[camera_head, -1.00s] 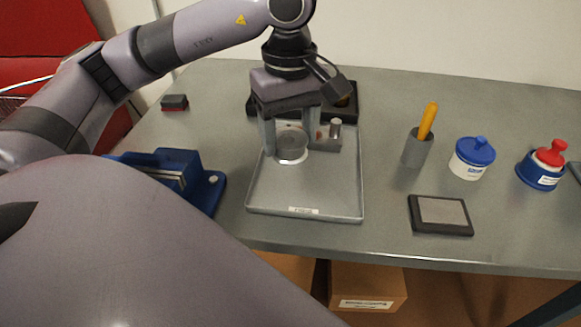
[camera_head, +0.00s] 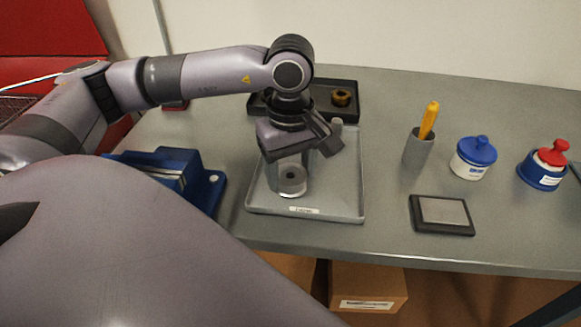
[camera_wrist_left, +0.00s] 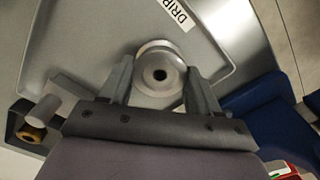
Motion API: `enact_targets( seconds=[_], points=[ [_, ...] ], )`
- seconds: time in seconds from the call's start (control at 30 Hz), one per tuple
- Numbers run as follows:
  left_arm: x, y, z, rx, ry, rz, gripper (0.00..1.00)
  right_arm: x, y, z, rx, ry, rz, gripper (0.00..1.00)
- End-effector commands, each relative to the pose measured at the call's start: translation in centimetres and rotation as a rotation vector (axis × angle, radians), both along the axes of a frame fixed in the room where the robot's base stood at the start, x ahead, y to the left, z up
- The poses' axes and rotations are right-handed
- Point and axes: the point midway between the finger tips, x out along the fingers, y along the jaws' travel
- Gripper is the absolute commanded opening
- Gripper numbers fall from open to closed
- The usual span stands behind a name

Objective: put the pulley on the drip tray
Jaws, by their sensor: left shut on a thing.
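The pulley (camera_head: 292,182) is a silver, round, flanged disc with a dark centre hole. My left gripper (camera_head: 290,176) is shut on it, pointing down. The wrist view shows the pulley (camera_wrist_left: 160,74) between the two fingers, its hole facing the camera. The drip tray (camera_head: 340,200) is a shallow grey metal tray with a white label on its front edge; it also shows in the wrist view (camera_wrist_left: 90,50). The pulley is over the front-left half of the tray. I cannot tell whether it touches the tray floor. My right gripper is not in view.
A blue vise (camera_head: 180,175) stands close left of the tray. A dark tray with a brass ring (camera_head: 342,97) is behind. To the right are a grey cup (camera_head: 417,150), a dark pad (camera_head: 441,213), a blue-lidded pot (camera_head: 473,158) and a red-topped bottle (camera_head: 543,165).

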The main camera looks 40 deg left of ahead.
Motion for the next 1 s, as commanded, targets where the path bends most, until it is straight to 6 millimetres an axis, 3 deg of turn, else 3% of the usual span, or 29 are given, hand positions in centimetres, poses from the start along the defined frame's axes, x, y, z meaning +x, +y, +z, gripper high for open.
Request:
enact_targets(
  seconds=[0.03,0.1,0.53,1.0],
  points=[
    [0.0,0.0,-0.1,0.0,0.001,0.0,0.72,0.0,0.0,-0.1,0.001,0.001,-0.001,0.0],
    [0.0,0.0,-0.1,0.0,0.001,0.0,0.87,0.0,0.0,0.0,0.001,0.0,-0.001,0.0],
    [0.1,-0.1,0.9,-0.001,-0.003,0.0,0.87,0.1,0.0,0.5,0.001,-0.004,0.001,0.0],
    [0.0,-0.1,10.3,-0.001,-0.003,-0.001,0.87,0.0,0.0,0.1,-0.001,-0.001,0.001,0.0]
  ],
)
